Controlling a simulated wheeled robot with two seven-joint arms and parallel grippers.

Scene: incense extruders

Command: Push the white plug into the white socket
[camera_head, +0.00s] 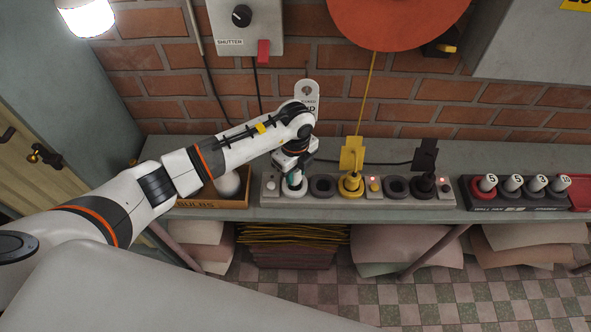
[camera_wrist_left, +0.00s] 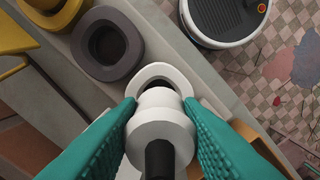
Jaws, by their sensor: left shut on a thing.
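My left gripper (camera_head: 293,168) is over the left end of the socket strip (camera_head: 332,202). In the left wrist view the teal fingers of my left gripper (camera_wrist_left: 160,108) are shut on the white plug (camera_wrist_left: 160,132) from both sides. The plug's dark cord end faces the camera. The white socket (camera_head: 294,189) is directly below the gripper in the head view. Its white rim (camera_wrist_left: 158,70) shows just beyond the plug in the wrist view, with part of its dark opening visible. The plug hides the rest, and I cannot tell how deep it sits. My right gripper is not in view.
Right of the white socket are an empty grey socket (camera_head: 322,187), a yellow plug (camera_head: 351,155), another empty grey socket (camera_head: 397,187) and a black plug (camera_head: 425,155). A bulbs box (camera_head: 200,201) stands left, and a numbered rack (camera_head: 515,201) stands right. A brick wall rises behind.

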